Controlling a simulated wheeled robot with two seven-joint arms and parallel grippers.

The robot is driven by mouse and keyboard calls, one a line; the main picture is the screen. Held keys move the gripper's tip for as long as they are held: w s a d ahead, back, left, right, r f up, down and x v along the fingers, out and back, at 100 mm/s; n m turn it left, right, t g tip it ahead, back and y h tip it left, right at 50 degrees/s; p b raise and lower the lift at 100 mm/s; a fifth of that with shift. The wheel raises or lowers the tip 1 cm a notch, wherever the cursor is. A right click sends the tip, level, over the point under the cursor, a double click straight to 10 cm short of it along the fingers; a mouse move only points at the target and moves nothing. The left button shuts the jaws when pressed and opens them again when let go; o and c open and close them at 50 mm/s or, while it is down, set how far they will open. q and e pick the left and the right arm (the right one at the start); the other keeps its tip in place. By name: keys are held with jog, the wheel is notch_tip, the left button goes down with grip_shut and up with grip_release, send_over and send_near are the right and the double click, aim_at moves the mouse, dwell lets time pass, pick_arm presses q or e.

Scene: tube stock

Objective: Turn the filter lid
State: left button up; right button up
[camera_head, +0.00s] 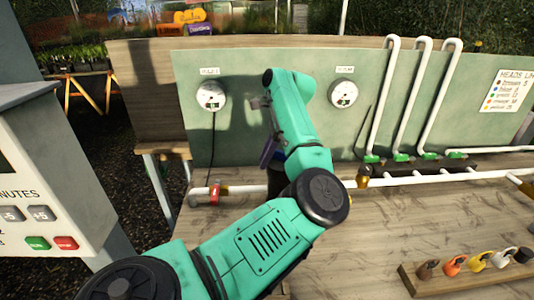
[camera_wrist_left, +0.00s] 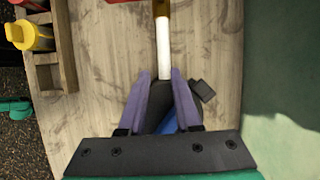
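My left gripper (camera_wrist_left: 162,76) has its two purple fingers spread, one on each side of a dark filter part with blue on it (camera_wrist_left: 165,122). I cannot tell whether the fingers press on it. In the head view the left gripper (camera_head: 268,152) is mostly hidden behind my green arm, above the pipe. The filter's dark body (camera_head: 277,186) shows beside the arm, its lid hidden or not distinct. A small black block (camera_wrist_left: 203,90) sits just outside the right finger in the wrist view. My right gripper is not in view.
A white pipe (camera_head: 240,189) with a red-handled valve (camera_head: 216,191) runs along the bench at the green panel (camera_head: 240,135). Two gauges (camera_head: 211,95) (camera_head: 343,93) hang on the panel. A wooden rack (camera_head: 425,287) with coloured pieces lies at front right. The bench middle is clear.

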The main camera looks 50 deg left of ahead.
pick_arm(q)
jog(key=v, duration=0.7)
jog(key=shift+d+r+p, duration=0.1)
jog(key=shift+r+p, duration=0.2)
jog(key=shift+p, duration=0.05)
notch_tip(320, 180, up, 7)
jog(key=p, duration=0.5)
send_over(275, 162)
jog(key=w+d, duration=0.2)
jog(key=shift+a+f+b, duration=0.2)
jog(key=shift+f+b, duration=0.1)
jog(key=shift+w+f, duration=0.1)
